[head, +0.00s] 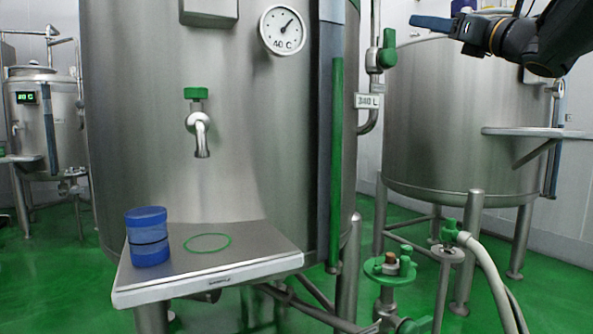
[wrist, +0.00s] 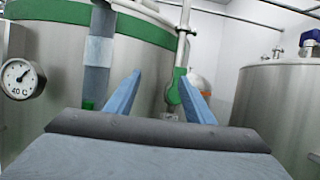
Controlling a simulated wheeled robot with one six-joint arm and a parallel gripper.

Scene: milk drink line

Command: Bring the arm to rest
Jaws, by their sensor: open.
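My gripper (wrist: 160,95) is open, its two blue fingers spread apart with nothing between them in the wrist view. In the head view, my arm reaches in from the upper right, and the blue gripper (head: 432,23) points left. It is high up, in front of the right-hand steel tank (head: 440,120) and well clear of the shelf. Only one finger can be made out clearly there.
A blue lidded jar (head: 148,237) stands on the steel shelf (head: 250,262), left of a green ring (head: 208,243) under the tap (head: 199,130). The large middle tank (head: 260,150) carries a dial (head: 283,30). A hose (head: 490,265) and valves stand at lower right.

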